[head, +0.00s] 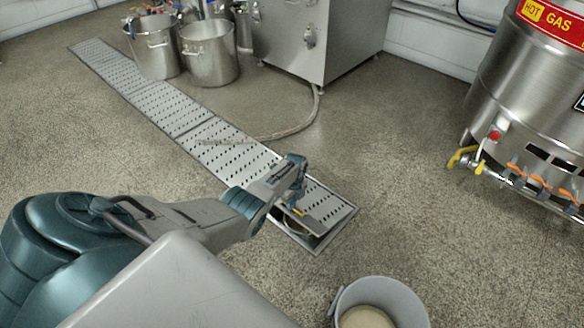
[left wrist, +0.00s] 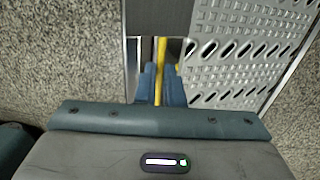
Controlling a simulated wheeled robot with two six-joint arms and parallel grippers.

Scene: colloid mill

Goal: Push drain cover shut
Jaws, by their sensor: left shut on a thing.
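The perforated steel drain cover (head: 330,208) lies at the near end of a long floor channel, with a dark opening (head: 306,240) along its near left side. It also shows in the left wrist view (left wrist: 250,50), on the right. My left gripper (head: 297,208) reaches down at the opening beside the cover. In the left wrist view its blue fingers (left wrist: 160,82) are shut on a thin yellow strip (left wrist: 161,50). I cannot tell whether this strip is fixed to the cover. My right gripper is not in view.
More perforated covers (head: 160,105) run to the far left. Steel pots (head: 208,55) and a steel cabinet (head: 300,35) with a hose (head: 300,128) stand behind. A grey bucket (head: 345,303) stands near the front. A large steel vessel (head: 510,85) is at right. Open floor lies between.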

